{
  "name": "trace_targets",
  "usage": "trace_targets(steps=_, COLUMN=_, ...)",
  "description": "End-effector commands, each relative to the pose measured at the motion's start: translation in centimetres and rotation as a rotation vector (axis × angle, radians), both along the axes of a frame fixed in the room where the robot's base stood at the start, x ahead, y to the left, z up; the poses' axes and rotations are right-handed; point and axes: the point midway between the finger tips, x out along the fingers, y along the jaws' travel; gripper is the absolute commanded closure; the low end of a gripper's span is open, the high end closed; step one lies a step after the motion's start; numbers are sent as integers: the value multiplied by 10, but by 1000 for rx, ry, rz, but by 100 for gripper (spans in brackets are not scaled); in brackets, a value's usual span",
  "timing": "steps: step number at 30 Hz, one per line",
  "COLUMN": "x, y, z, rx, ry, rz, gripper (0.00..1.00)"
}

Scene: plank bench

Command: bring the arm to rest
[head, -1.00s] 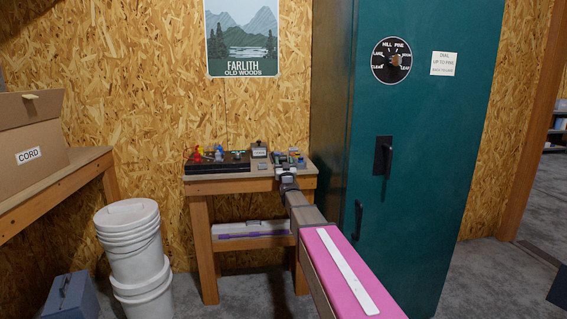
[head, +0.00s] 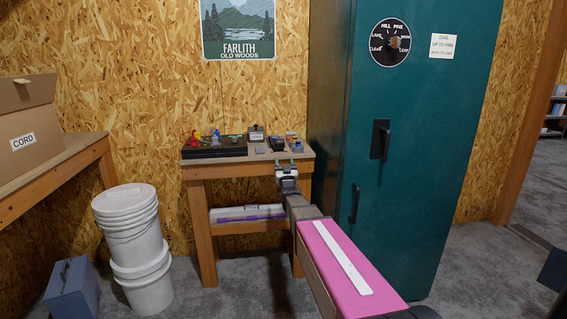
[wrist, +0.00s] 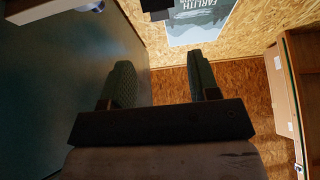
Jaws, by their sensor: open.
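My arm reaches forward from the lower right in the head view, with a pink panel and a white stripe on it. My gripper (head: 288,163) is at its far end, in front of the right part of the small wooden bench (head: 240,169). In the wrist view, my gripper (wrist: 162,82) shows two dark green padded fingers standing well apart. Nothing is between them. How far the fingertips are from the bench edge is hard to tell.
A tall green cabinet (head: 420,190) with a dial stands close right of my arm. The bench top holds a black tray (head: 215,150) and several small items. White buckets (head: 130,225) and a box marked CORD (head: 28,130) are at left.

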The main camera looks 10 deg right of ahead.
Motion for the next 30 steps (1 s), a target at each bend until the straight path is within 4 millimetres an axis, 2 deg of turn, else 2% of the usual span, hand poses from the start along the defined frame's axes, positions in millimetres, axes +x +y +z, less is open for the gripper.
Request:
trace_targets(steps=5, x=-2, y=0, z=-8, rx=0, ry=45, rz=0, gripper=45)
trace_targets(steps=8, x=-6, y=0, z=-25, rx=0, ry=141, rz=0, gripper=45)
trace_targets(steps=14, x=-27, y=0, z=-84, rx=0, ry=457, rz=0, gripper=45)
trace_targets(steps=17, x=-46, y=0, z=-119, rx=0, ry=643, rz=0, gripper=45)
trace_targets(steps=23, x=-104, y=0, z=-189, rx=0, ry=1032, rz=0, gripper=45)
trace_targets(steps=27, x=-159, y=0, z=-230, rx=0, ry=1306, rz=0, gripper=45)
trace_targets(steps=30, x=-203, y=0, z=-254, rx=0, ry=1501, rz=0, gripper=45)
